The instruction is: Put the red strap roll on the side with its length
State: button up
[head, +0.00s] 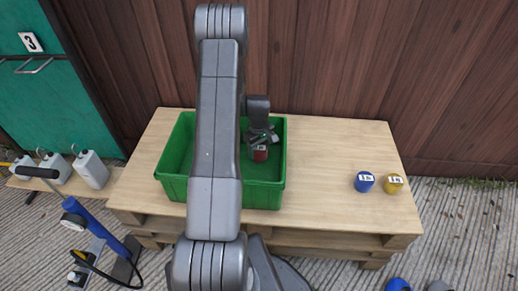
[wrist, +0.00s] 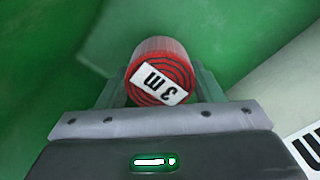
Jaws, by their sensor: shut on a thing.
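The red strap roll (wrist: 160,62) is between the fingers of my gripper (wrist: 160,95) in the wrist view. Its coiled end faces the camera and bears a white label reading "3 m", upside down there. In the head view the red roll (head: 261,154) shows inside the green crate (head: 264,195), below my gripper (head: 260,142). My gripper is shut on it. I cannot tell whether the roll touches the crate floor. Part of a white label with a black "m" (wrist: 308,150) shows at the lower right of the wrist view. My arm hides the crate's middle.
The crate stands on a pale wooden pallet table (head: 330,150). A blue roll (head: 364,181) and a yellow roll (head: 392,183), both labelled, stand at its right. The tabletop between them and the crate is clear. White jugs (head: 90,170) and a blue pump (head: 95,232) are at left.

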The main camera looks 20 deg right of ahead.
aim_at(259, 148)
jog(key=o, duration=1.1)
jog(key=shift+f, duration=0.1)
notch_tip(259, 148, up, 12)
jog(key=p, duration=0.3)
jog(key=shift+r, duration=0.2)
